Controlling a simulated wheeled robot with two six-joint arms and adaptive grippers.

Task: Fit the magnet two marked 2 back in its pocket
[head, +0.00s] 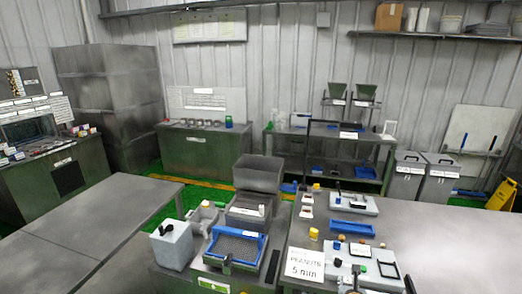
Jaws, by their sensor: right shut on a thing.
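My right gripper (354,279) shows small and dark at the bottom edge, over the front of a light grey fixture (372,283) on the right bench. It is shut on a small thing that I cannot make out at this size. No marking 2 can be read, so I cannot tell which part is magnet two. The fixture carries a small black frame (389,269) and several small coloured parts. Its pockets are too small to tell apart. My left gripper is not in view.
A blue-framed sieve tray (262,248) and a grey box (172,246) stand left of the fixture. A "PEANUTS 5 mm" sign (304,264) stands close to its left. A blue tray (351,228) lies behind it. The bench top (455,255) to the right is clear.

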